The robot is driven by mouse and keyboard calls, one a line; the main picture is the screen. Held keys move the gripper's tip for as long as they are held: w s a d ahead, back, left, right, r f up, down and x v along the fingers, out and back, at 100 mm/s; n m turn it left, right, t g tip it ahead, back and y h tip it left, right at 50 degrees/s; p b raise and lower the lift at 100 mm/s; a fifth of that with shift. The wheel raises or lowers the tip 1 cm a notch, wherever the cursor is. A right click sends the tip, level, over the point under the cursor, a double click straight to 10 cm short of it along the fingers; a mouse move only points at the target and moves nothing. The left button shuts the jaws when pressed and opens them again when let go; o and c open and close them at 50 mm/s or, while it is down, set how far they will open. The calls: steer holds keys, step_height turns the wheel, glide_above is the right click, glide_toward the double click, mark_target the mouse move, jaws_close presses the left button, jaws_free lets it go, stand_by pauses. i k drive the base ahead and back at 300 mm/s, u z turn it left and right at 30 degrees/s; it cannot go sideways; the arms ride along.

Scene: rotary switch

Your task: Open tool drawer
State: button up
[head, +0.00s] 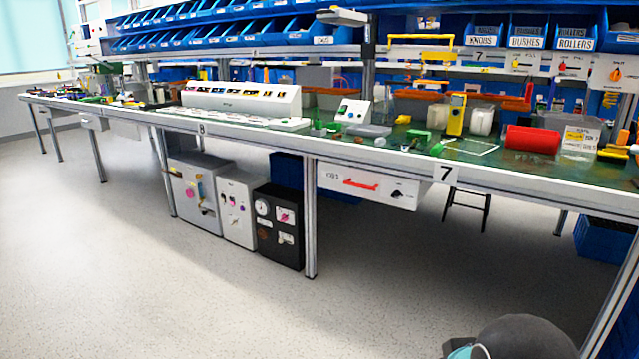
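A white drawer (345,186) hangs under the workbench, just left of the "7" label. Its front carries a red bar handle (361,184), a black knob (397,194) and small lettering at its left that is too blurred to read surely. The drawer looks shut. My gripper does not show in the head view; only a rounded dark grey part of mine with a teal patch shows at the bottom right, well apart from the drawer.
The long green-topped workbench (420,150) carries a red cylinder (532,139), a yellow meter (456,114) and other items. A bench leg (310,225) stands left of the drawer, beside a black cabinet (278,226). The floor (230,300) in front is clear.

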mark_target(378, 186)
steer(key=z, duration=0.2)
steer(key=i, duration=0.9)
steer(key=z, duration=0.7)
